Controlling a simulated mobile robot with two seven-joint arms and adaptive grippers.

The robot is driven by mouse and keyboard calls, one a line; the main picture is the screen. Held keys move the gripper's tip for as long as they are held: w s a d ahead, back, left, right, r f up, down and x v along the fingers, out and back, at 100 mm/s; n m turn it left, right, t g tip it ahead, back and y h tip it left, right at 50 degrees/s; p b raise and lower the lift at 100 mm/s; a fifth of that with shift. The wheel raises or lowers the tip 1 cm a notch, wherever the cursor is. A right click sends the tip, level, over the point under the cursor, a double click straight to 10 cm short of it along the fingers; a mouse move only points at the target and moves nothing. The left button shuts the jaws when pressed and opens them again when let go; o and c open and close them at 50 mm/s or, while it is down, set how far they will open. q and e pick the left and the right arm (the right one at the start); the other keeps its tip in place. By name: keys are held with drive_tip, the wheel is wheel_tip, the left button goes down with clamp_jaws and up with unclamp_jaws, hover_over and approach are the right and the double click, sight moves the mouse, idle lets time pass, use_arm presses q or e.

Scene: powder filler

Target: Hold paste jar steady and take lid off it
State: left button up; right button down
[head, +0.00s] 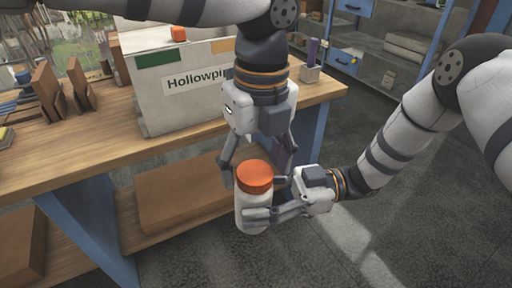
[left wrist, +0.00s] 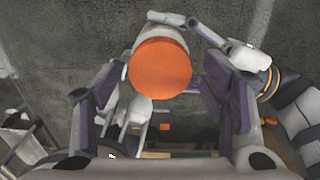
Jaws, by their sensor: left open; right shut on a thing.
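The paste jar (head: 253,213) is white with an orange lid (head: 255,176) on top. It is upright, held in the air in front of the bench. My right gripper (head: 262,205) is shut around the jar's body from the right. My left gripper (head: 256,170) points down above the lid with its fingers spread, one on each side of it in the head view. In the left wrist view the round lid (left wrist: 160,67) shows between and beyond the open left fingers (left wrist: 165,100), with gaps on both sides. The far side of the jar is hidden.
A wooden bench (head: 110,135) with blue legs stands behind the jar, with a lower shelf (head: 175,215). A pale box labelled "Hollowpi…" (head: 165,105) sits on the bench behind my left arm. Wooden racks (head: 50,90) stand at left. Open floor (head: 400,190) lies at right.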

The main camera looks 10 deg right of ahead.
use_arm(q)
drive_tip(key=c, duration=1.2)
drive_tip(key=n, duration=0.5)
drive_tip(key=shift+r, duration=0.1)
drive_tip(key=shift+c, duration=0.2)
drive_tip(key=n, duration=1.7)
